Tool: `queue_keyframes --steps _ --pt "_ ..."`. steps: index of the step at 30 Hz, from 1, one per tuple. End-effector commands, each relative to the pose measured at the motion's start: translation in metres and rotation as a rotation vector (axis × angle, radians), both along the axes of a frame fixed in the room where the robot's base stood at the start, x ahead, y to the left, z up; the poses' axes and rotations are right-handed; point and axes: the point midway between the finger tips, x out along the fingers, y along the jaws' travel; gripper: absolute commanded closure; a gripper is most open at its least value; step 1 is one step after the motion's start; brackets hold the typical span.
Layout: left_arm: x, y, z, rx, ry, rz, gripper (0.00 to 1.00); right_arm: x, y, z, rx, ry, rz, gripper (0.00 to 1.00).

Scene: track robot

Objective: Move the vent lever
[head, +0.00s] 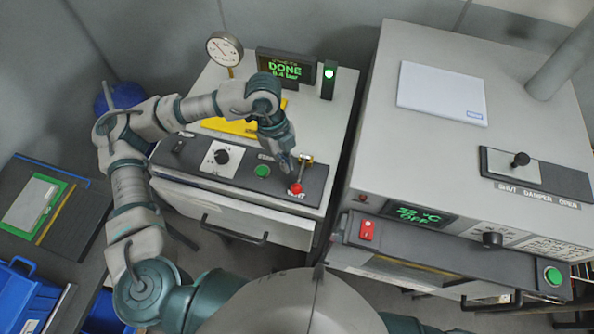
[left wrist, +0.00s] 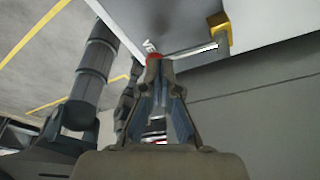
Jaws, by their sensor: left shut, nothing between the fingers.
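The vent lever has a red ball knob (head: 296,188) at the front right of the left machine's dark panel, above a VENT label. A brass-coloured bracket (head: 305,161) stands just behind it. In the left wrist view the red knob (left wrist: 154,56) shows just past the fingertips, with a metal rod (left wrist: 191,50) running to the yellow bracket (left wrist: 219,32). My left gripper (head: 288,169) is shut and empty, pointing down just behind and left of the knob. I cannot tell whether it touches the knob. My left fingers (left wrist: 156,68) partly cover the knob there. My right gripper is out of view.
The panel also holds a green button (head: 262,171) and a black dial (head: 221,157). A display (head: 285,69) reads DONE, beside a lit green lamp (head: 328,79) and a gauge (head: 225,48). A large oven-like unit (head: 420,130) stands close on the right.

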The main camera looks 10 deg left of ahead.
Motion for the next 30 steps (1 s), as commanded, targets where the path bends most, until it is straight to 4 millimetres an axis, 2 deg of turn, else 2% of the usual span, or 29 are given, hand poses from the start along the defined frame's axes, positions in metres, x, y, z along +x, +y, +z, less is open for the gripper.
queue_keyframes --steps 5,12,18,23,30 --pt "0.004 0.005 0.02 -0.002 -0.004 0.002 1.0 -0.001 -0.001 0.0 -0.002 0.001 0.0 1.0" --pt "0.012 0.016 0.069 -0.003 -0.003 0.002 1.0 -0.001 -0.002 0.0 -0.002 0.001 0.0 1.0" --pt "0.016 0.024 0.101 -0.002 -0.002 0.002 1.0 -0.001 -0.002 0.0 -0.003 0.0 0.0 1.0" --pt "0.017 0.027 0.112 -0.003 0.001 0.0 1.0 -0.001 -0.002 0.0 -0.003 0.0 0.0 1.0" --pt "0.017 0.028 0.114 -0.003 0.002 0.0 1.0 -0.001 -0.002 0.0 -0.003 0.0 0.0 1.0"
